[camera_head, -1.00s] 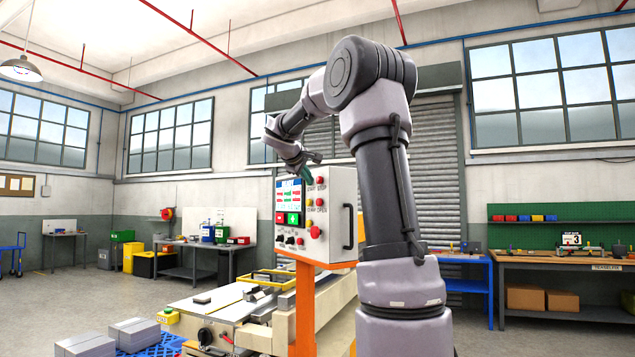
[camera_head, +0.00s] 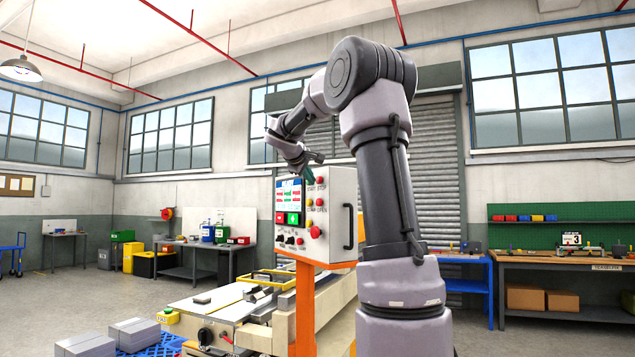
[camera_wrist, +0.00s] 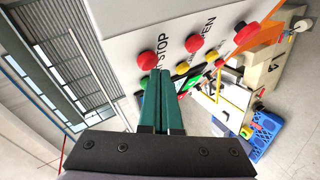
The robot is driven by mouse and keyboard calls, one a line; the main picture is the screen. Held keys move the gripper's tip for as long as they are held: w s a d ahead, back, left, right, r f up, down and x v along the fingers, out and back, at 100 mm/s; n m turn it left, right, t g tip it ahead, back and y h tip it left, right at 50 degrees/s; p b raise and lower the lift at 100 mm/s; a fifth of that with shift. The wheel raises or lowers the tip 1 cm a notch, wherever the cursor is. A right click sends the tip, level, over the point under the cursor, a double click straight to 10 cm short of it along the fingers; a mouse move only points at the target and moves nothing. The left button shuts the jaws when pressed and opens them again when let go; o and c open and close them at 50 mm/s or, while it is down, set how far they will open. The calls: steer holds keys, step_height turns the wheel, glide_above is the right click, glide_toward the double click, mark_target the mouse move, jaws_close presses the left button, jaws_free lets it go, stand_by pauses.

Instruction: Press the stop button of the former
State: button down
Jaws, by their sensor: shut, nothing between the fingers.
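The former's control box (camera_head: 341,195) is a white panel on an orange post, with a screen and several buttons. The red stop button (camera_head: 320,181) is at its upper right, with the word STOP beside it. In the wrist view the stop button (camera_wrist: 147,60) is just left of my fingertips, and they slightly overlap its lower edge in the picture. My gripper (camera_wrist: 162,73) has two green fingers, closed together and empty. It also shows at the top of the box in the head view (camera_head: 306,170). I cannot tell whether the fingertips touch the panel.
Another red button (camera_wrist: 195,43) with the word OPEN and a large red mushroom button (camera_wrist: 246,33) sit close by. The former's bed (camera_head: 225,304) lies below.

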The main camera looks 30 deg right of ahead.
steer(key=shift+d, duration=0.55)
stand_by(0.9)
steer(key=shift+a, duration=0.85)
steer(key=shift+a, duration=0.15)
steer(key=shift+s+a, duration=0.2)
steer(key=shift+a, duration=2.2)
steer(key=s+a+f+m+y, duration=0.3)
steer(key=s+a+f+y, duration=0.1)
steer(key=s, duration=0.8)
steer(key=s+a+f+m+g+y, duration=0.1)
steer(key=s+a+f+m+y, duration=0.2)
steer(key=s+a+f, duration=0.4)
steer(key=s+a+f+m+y, duration=0.3)
steer(key=s+f, duration=0.6)
steer(key=s, duration=0.7)
steer(key=shift+s+a+f+g+y, duration=0.15)
steer(key=shift+s+a+g+y, duration=0.2)
steer(key=shift+a+y, duration=0.7)
steer(key=shift+w+a+h, duration=0.1)
steer(key=shift+h, duration=0.15)
